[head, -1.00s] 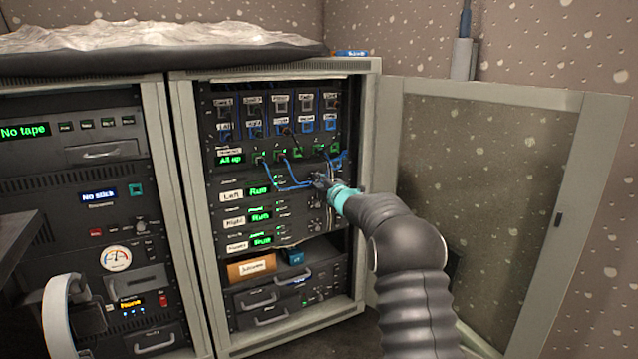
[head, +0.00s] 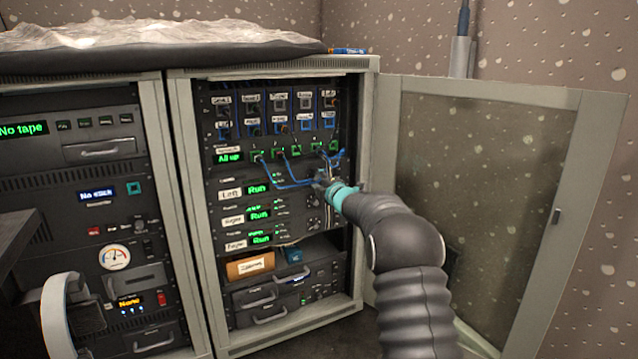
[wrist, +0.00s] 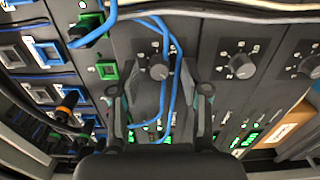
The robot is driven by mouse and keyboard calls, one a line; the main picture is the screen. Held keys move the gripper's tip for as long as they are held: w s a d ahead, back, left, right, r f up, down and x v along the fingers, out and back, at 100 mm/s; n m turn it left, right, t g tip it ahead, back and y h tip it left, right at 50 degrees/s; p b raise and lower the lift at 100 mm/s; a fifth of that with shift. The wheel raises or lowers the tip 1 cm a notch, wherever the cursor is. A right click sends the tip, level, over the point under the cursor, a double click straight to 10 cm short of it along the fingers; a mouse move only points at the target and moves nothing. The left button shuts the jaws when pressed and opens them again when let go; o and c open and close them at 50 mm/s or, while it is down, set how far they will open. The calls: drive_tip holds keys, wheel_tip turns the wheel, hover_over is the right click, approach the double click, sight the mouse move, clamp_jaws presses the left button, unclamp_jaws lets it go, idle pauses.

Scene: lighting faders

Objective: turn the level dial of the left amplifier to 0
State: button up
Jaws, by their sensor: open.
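The left amplifier (head: 232,194), labelled "Left" with a green "Run" display, is the top of three stacked units in the open right cabinet. Its level dial (wrist: 158,71), a round grey knob with white scale marks, shows in the wrist view; I cannot read its setting surely. My gripper (wrist: 158,90) is open, its two fingers to either side of the dial's column in the picture. I cannot tell whether they touch the knob. In the head view my gripper (head: 322,181) covers the dial. Blue cables (wrist: 174,85) run between the fingers, close beside the knob.
The right amplifier's dial (wrist: 242,66) is beside the gripper in the wrist view, with another dial beyond. The cabinet's open door (head: 480,190) stands to the right of my arm.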

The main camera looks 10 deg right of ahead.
drive_tip(key=v, duration=1.2)
drive_tip(key=shift+a, duration=0.1)
